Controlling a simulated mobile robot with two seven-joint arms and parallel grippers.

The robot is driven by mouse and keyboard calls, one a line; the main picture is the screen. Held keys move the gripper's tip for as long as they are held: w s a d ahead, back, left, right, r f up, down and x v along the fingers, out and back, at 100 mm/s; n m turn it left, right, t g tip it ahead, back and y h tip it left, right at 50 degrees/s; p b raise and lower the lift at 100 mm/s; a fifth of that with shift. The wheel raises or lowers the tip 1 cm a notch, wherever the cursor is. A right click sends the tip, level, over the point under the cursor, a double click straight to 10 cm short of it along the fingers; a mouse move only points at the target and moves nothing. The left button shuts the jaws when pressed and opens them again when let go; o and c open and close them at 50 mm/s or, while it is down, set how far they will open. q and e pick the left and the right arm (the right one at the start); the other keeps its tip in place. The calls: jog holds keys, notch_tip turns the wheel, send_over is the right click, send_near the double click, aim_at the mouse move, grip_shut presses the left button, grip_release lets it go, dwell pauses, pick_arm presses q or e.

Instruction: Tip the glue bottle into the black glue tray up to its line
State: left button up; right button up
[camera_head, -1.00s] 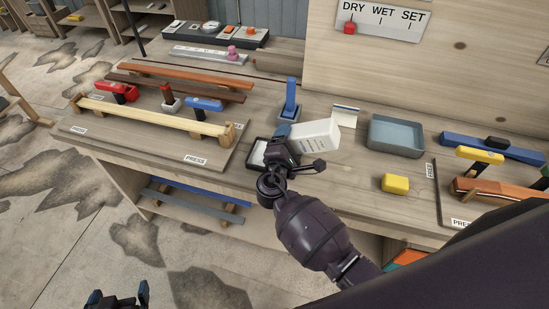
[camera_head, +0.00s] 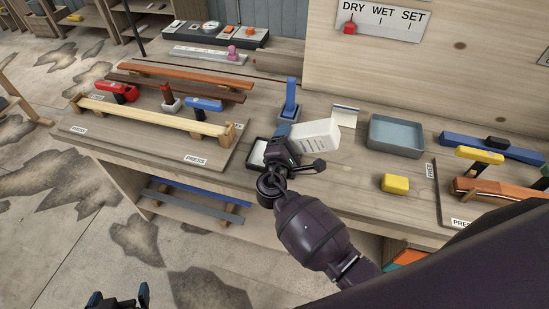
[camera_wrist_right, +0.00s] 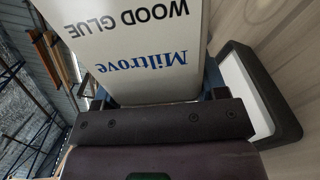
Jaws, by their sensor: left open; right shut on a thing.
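The white glue bottle (camera_head: 316,136), lettered "Miltrove" and "WOOD GLUE" in the right wrist view (camera_wrist_right: 145,45), is tilted well over above the bench. My right gripper (camera_head: 284,142) is shut on it. The nozzle is not clearly visible. The black glue tray (camera_head: 250,162) sits beneath and left of my right gripper, partly hidden by it. In the right wrist view the tray (camera_wrist_right: 283,92) shows a dark rim and a whitish inside beside the gripper. I cannot make out its line or the glue level. My left gripper (camera_head: 119,299) is open and empty, low over the floor.
A blue-handled tool (camera_head: 290,98) stands behind the bottle. A grey bin (camera_head: 396,136) and a yellow block (camera_head: 395,183) lie to the right. A press board with clamps and a pale strip (camera_head: 150,116) fills the left. A DRY/WET/SET sign (camera_head: 382,18) hangs behind.

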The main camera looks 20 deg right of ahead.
jog(key=shift+r+m+b, duration=0.3)
jog(key=shift+m+b, duration=0.7)
jog(key=shift+m, duration=0.1)
jog(key=m+b, duration=0.1)
jog(key=r+m+b, duration=0.1)
jog(key=m, duration=0.1)
jog(key=shift+r, duration=0.3)
jog(key=shift+r+m+b, duration=0.3)
jog(key=shift+m+b, duration=0.2)
jog(key=shift+m, duration=0.2)
jog(key=shift+r, duration=0.2)
